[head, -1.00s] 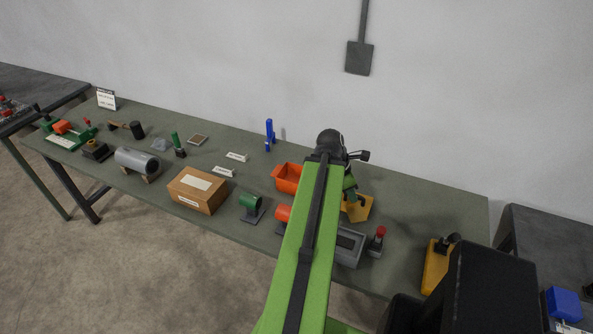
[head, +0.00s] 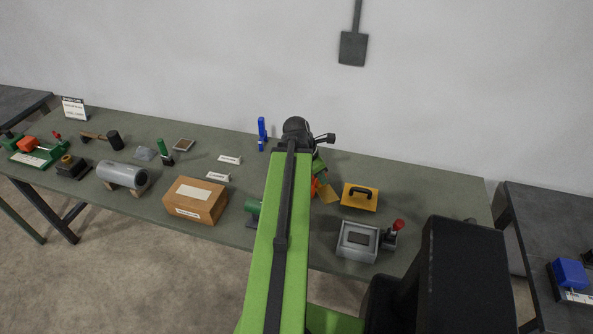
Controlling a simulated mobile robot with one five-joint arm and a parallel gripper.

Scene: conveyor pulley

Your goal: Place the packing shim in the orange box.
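A flat tan plate, which looks like the packing shim (head: 328,194), shows just below the green end of my arm in the head view. My gripper (head: 319,182) is mostly hidden behind my arm. Its fingers cannot be made out, so I cannot tell whether it grips the plate or is only over it.
A cardboard box (head: 195,201), a grey cylinder (head: 122,175) and a blue upright part (head: 262,133) stand left. The right end of the table (head: 440,190) has free room.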

